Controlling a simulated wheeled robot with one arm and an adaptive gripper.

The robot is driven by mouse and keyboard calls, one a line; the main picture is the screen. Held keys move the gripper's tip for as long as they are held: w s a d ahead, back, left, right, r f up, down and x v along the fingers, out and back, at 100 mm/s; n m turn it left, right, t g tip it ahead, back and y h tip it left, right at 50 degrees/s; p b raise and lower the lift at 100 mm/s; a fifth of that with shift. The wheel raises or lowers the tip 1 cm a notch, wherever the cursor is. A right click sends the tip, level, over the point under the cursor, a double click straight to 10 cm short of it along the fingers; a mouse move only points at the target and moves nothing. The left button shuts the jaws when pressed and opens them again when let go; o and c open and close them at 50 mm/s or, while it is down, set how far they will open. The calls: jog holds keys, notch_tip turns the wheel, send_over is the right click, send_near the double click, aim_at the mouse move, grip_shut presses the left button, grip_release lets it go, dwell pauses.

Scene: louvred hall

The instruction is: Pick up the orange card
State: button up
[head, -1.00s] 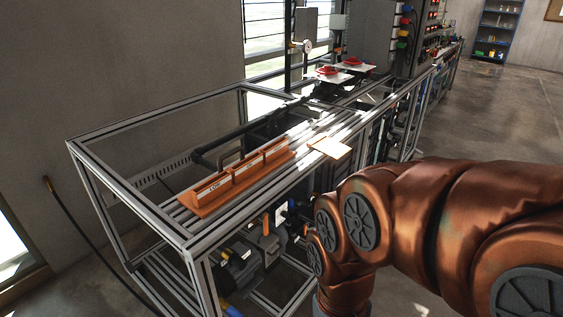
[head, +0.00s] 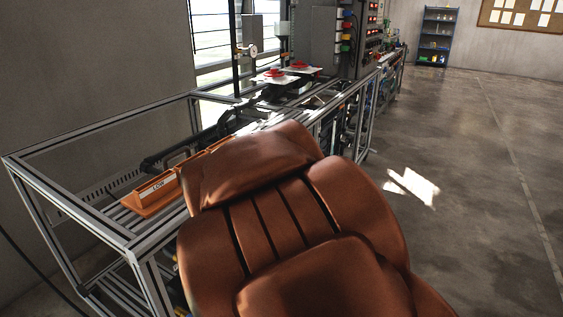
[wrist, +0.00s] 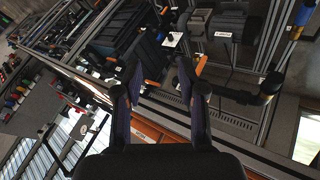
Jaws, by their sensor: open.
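The orange card does not show in the head view now; my arm covers the part of the bench where it lay. I cannot make it out with certainty in the wrist view. My gripper (wrist: 160,80) is open in the wrist view, its two dark fingers apart with nothing held between them. It points over the bench frame and the dark equipment below.
The orange rack (head: 150,197) marked LOW sits on the metal-framed bench (head: 95,222). White plates with red parts (head: 300,67) and a grey cabinet (head: 322,38) stand farther along. Open floor (head: 470,190) lies to the right.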

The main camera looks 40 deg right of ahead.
jog(key=w+d+r+n+t+h, duration=0.1)
jog(key=w+d+n+t, duration=0.4)
jog(key=d, duration=0.4)
jog(key=w+d+r+n+t+h, duration=0.1)
jog(key=w+d+n+t, duration=0.4)
jog(key=d, duration=0.5)
jog(key=w+n+b, duration=0.1)
jog(key=w, duration=0.1)
jog(key=shift+w+d+r+n, duration=0.15)
jog(key=shift+w+d+n, duration=0.1)
jog(key=shift+w+n, duration=0.15)
jog(key=p, duration=0.3)
jog(key=shift+w+d, duration=0.1)
jog(key=shift+w, duration=0.05)
jog(key=p, duration=0.4)
jog(key=shift+w, duration=0.2)
jog(key=x, duration=0.7)
jog(key=shift+w+d, duration=0.25)
